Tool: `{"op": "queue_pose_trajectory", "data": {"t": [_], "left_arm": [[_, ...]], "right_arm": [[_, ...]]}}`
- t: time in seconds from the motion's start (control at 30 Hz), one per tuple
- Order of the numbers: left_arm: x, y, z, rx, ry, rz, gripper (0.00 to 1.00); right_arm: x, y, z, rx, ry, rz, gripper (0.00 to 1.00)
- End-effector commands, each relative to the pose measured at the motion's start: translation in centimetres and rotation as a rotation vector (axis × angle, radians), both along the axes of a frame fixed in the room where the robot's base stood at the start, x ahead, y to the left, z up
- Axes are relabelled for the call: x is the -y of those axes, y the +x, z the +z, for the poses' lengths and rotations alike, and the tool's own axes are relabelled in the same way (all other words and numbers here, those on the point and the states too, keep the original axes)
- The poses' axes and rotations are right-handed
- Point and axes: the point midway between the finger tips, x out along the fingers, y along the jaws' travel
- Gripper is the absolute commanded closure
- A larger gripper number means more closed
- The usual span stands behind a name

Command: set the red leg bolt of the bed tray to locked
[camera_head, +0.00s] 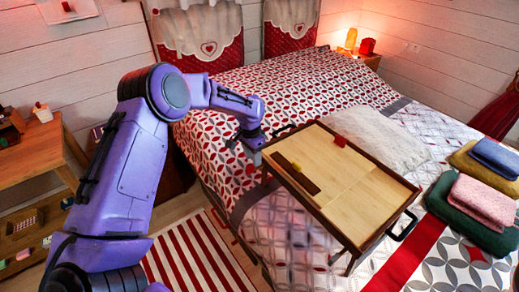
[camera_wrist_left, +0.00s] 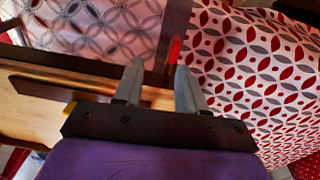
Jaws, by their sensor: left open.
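The bed tray (camera_head: 345,185) stands on the bed, with a pale wooden top and dark rim. My left gripper (camera_head: 254,150) is at the tray's left end, by its corner. In the left wrist view, a small red piece (camera_wrist_left: 174,49), which looks like the red leg bolt, sits against a dark tray leg (camera_wrist_left: 175,22). It shows just beyond and between the open, empty fingertips (camera_wrist_left: 160,68), apart from them as far as I can tell. Its setting cannot be read. In the head view the gripper hides that spot.
A dark strip with a yellow knob (camera_head: 297,167) lies on the tray top. A pale pillow (camera_head: 378,138) is behind the tray, and folded towels (camera_head: 483,198) lie at right. A wooden shelf unit (camera_head: 30,140) stands at left. Striped rug (camera_head: 200,255) covers the floor.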

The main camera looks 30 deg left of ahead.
Motion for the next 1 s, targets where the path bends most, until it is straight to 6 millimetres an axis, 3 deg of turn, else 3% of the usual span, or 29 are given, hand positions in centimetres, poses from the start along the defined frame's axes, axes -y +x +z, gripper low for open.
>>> {"op": "queue_pose_trajectory", "data": {"t": [0.03, 0.07, 0.17, 0.6, 0.73, 1.0], "left_arm": [[-1.0, 0.3, 1.9, -0.007, 0.015, -0.016, 0.6], [-1.4, 0.4, 2.4, -0.014, 0.022, -0.025, 0.6], [-1.8, 0.5, 2.5, -0.027, 0.034, -0.043, 0.6], [-1.2, 0.8, -6.3, -0.027, 0.033, -0.051, 0.6], [-1.3, 0.7, -7.4, -0.026, 0.033, -0.05, 0.6], [-1.5, 0.7, -7.6, -0.025, 0.033, -0.048, 0.63]], "right_arm": [[0.0, 0.0, 0.6, -0.001, 0.001, 0.0, 0.57], [0.0, 0.0, 0.7, -0.001, 0.001, 0.0, 0.57], [0.0, 0.0, 0.8, -0.001, 0.001, 0.0, 0.57], [0.0, 0.0, 2.7, -0.001, 0.0, 0.0, 0.57], [0.0, 0.0, 2.8, -0.001, 0.001, 0.0, 0.57], [0.0, 0.0, 2.7, -0.001, 0.001, 0.0, 0.57]]}}
